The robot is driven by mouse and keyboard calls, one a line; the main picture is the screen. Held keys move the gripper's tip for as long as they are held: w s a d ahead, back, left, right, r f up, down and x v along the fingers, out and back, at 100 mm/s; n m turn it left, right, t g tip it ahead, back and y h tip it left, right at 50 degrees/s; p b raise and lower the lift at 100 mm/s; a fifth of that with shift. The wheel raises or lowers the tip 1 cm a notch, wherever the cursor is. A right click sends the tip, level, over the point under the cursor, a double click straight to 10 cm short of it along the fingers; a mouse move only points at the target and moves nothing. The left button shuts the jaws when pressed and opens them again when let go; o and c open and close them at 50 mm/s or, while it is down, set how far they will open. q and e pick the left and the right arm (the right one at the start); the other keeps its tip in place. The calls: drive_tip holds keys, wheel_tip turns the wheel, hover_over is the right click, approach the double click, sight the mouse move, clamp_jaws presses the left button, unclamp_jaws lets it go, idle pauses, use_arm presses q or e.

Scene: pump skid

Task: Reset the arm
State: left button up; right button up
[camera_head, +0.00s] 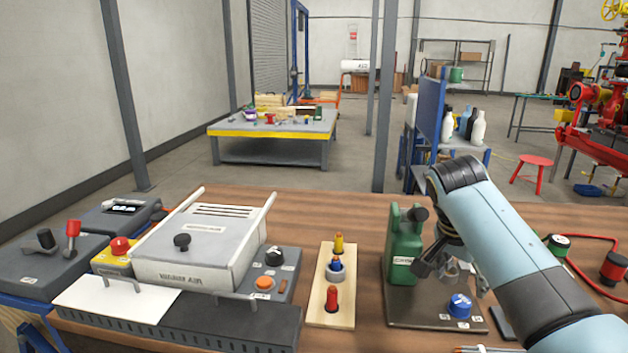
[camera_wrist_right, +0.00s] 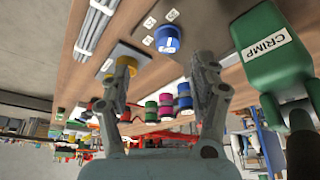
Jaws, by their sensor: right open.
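My right arm comes in from the right in the head view. Its gripper (camera_head: 442,265) is beside the green crimp tool (camera_head: 405,245), which stands on a dark plate (camera_head: 405,312). In the right wrist view the two fingers of my gripper (camera_wrist_right: 165,78) are apart with nothing between them. The green tool, labelled CRIMP (camera_wrist_right: 265,45), is at the right there, apart from the fingers. A blue knob (camera_head: 460,305) is in front of the gripper on the plate and also shows in the wrist view (camera_wrist_right: 167,40). My left gripper is not in view.
A wooden stand (camera_head: 345,310) with colored pieces is left of the plate. A green-topped spool (camera_head: 558,245) and red cable (camera_head: 597,238) are at the right. The bench strip behind the stand (camera_head: 335,208) is clear.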

drive_tip(key=s+f+n+y, duration=0.1)
drive_tip(key=s+f+n, duration=0.15)
drive_tip(key=s, duration=0.45)
drive_tip(key=s+f+n, duration=0.2)
drive_tip(key=s+n, duration=0.1)
drive_tip(key=s, duration=0.4)
drive_tip(key=s+a+r+n+t+y, duration=0.1)
drive_tip(key=s+a+r+n, duration=0.2)
drive_tip(key=s, duration=0.6)
drive_tip(key=s+a+r+n+t+y, duration=0.1)
drive_tip(key=s+r+n, duration=0.2)
drive_tip(key=s+n, duration=0.35)
drive_tip(key=s+d+f+m+g+b, duration=0.1)
drive_tip(key=s+f+b, duration=0.2)
drive_tip(key=f, duration=1.4)
drive_tip(key=s+d+f+m+g+b, duration=0.1)
drive_tip(key=s+d+f+b, duration=0.1)
drive_tip(key=f, duration=1.6)
drive_tip(key=s+f+g+b, duration=0.1)
drive_tip(key=s+f+b, duration=0.2)
drive_tip(key=s+f, duration=1.3)
drive_tip(key=shift+s+d+f, duration=0.15)
drive_tip(key=shift+s+d, duration=0.1)
drive_tip(key=shift+s, duration=0.45)
